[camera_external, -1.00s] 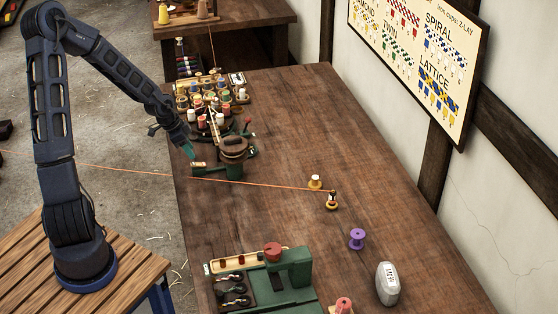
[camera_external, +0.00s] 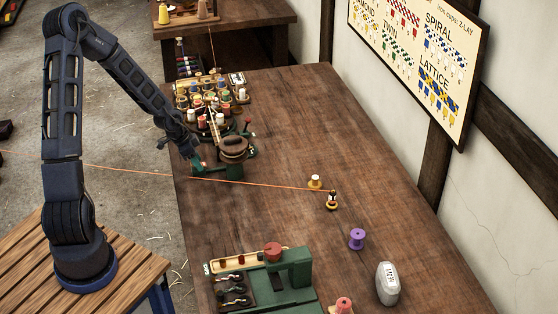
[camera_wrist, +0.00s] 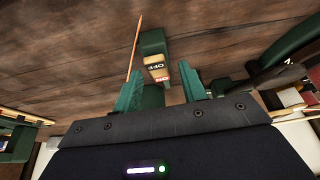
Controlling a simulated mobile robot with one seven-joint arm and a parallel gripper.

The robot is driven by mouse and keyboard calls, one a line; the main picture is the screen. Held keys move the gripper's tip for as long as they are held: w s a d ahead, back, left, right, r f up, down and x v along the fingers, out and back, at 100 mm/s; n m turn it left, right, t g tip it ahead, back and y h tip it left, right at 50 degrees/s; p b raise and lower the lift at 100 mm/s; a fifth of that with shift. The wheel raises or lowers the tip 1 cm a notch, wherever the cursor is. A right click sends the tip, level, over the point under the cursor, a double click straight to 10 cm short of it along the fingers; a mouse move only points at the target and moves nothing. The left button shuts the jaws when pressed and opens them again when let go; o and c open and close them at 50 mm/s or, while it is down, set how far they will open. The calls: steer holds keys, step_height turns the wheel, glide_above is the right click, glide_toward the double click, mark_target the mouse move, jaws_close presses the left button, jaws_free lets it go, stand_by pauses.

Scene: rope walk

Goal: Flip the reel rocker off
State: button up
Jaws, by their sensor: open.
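The reel rocker (camera_wrist: 156,70) is a small switch on a green housing (camera_wrist: 151,42), with a white face marked OFF and an orange-red end marked ON nearer my gripper. My gripper (camera_wrist: 160,76) is open, with one green finger on each side of the rocker's near end and visible gaps beside it. I cannot tell whether anything touches. In the external view my gripper (camera_external: 196,160) is at the green reel stand (camera_external: 228,171) by the table's left edge and covers the rocker. A brown round reel (camera_external: 233,147) sits on the stand.
A rack of bobbins (camera_external: 205,100) stands behind the reel. A green machine (camera_external: 288,268), purple spool (camera_external: 357,239) and grey weight (camera_external: 388,283) are in front.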

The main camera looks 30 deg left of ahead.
steer(key=shift+c, duration=0.2)
jaws_close()
steer(key=shift+s+a+f+t+h, duration=0.1)
steer(key=shift+s+a+t+h, duration=0.1)
steer(key=shift+t+h, duration=0.3)
steer(key=shift+s+a+f+t+h, duration=0.1)
steer(key=shift+s+a+t+h, duration=0.1)
steer(key=shift+t+h, duration=0.5)
steer(key=shift+s+t+h, duration=0.15)
steer(key=shift+t+h, duration=0.35)
